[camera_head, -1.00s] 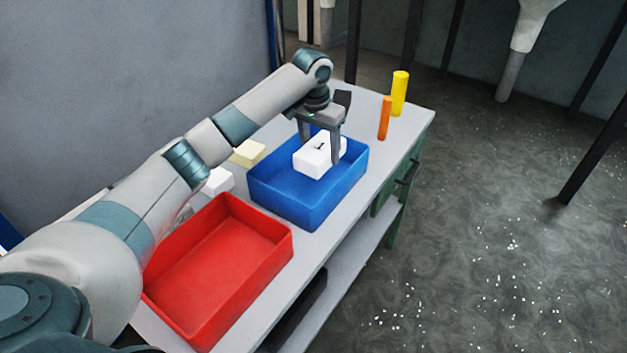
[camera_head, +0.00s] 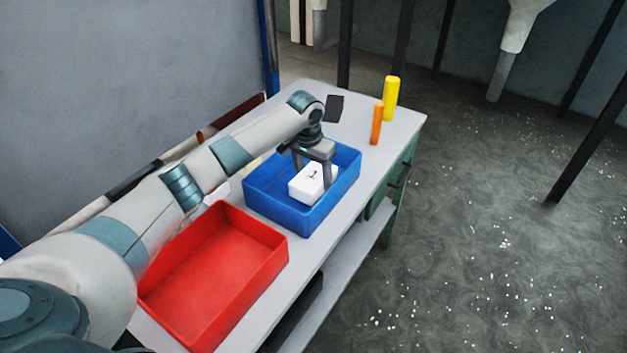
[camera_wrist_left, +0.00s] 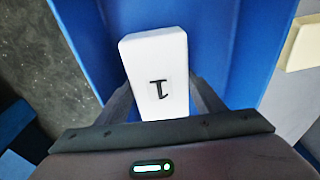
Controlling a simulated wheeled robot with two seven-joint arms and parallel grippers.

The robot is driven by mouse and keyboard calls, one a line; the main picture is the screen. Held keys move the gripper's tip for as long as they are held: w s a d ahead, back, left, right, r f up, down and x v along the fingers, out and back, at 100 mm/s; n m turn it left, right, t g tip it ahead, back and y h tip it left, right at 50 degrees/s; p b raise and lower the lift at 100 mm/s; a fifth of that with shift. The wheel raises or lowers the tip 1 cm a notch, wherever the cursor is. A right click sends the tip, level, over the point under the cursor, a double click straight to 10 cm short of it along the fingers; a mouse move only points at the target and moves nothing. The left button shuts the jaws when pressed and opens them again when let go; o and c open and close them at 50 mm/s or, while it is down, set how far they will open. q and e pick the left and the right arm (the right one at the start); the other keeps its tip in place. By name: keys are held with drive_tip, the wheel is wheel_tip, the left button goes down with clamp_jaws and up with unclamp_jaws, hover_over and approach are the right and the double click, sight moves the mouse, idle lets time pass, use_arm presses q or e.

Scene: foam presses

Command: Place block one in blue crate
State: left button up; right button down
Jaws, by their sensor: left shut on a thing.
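Block one is a white block (camera_head: 309,184) with a black "1" on its top. It is down inside the blue crate (camera_head: 309,220), below the rim level. My left gripper (camera_head: 313,172) is shut on the block, with one finger on each side. In the left wrist view the block (camera_wrist_left: 158,62) sits between the fingers (camera_wrist_left: 162,98), with blue crate walls (camera_wrist_left: 232,40) around it. I cannot tell whether the block touches the crate floor. My right gripper is not in view.
An empty red crate (camera_head: 262,242) stands nearer on the table (camera_head: 352,112). An orange cylinder (camera_head: 377,124) and a yellow cylinder (camera_head: 391,98) stand upright at the far end. A pale block (camera_wrist_left: 303,45) lies beside the blue crate in the left wrist view.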

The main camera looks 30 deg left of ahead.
sight(310, 178)
use_arm(q)
drive_tip(key=shift+f, duration=1.05)
drive_tip(key=shift+f, duration=0.1)
drive_tip(key=o, duration=1.1)
drive_tip(key=shift+c, duration=0.2)
drive_tip(key=shift+r, duration=0.65)
drive_tip(key=r+b, duration=0.1)
drive_tip(key=r, duration=0.2)
drive_tip(key=s+r+b, duration=0.1)
drive_tip(key=r, duration=0.6)
drive_tip(key=shift+s+a+b, duration=0.1)
drive_tip(key=shift+s+b, duration=0.2)
drive_tip(key=shift+b, duration=0.1)
drive_tip(key=shift+s+r, duration=0.1)
drive_tip(key=shift+r, duration=0.3)
